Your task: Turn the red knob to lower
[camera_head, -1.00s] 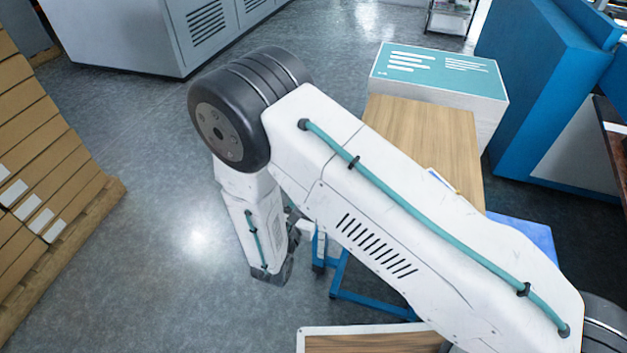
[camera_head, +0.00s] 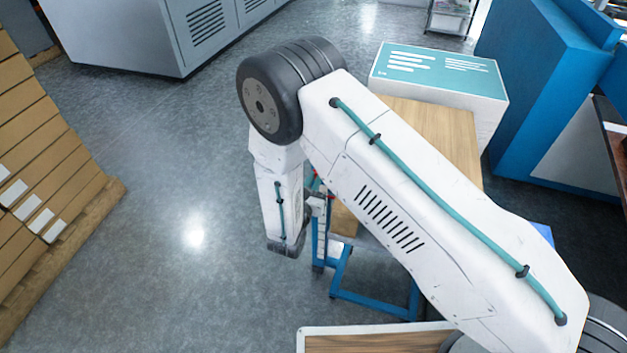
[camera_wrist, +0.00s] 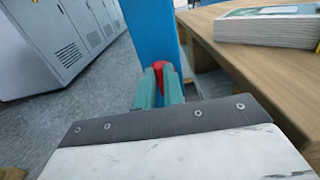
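The red knob (camera_wrist: 159,71) is in the wrist view, in front of a blue upright post. My gripper (camera_wrist: 160,90) points at it, with its two teal fingers a small gap apart. Red shows in the gap and just above the fingertips; whether the fingers touch the knob I cannot tell. The fingers hide the knob's lower part and sides. In the head view my arm hides most of the gripper and knob; a small bit of red (camera_head: 316,183) shows beside my wrist.
A wooden-topped table (camera_head: 430,130) with blue legs (camera_head: 375,303) stands beside my gripper. It bears a teal-topped stack (camera_head: 440,70). Stacked cartons (camera_head: 40,150) on a pallet stand at left, grey cabinets (camera_head: 150,35) behind. The floor left of my arm is clear.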

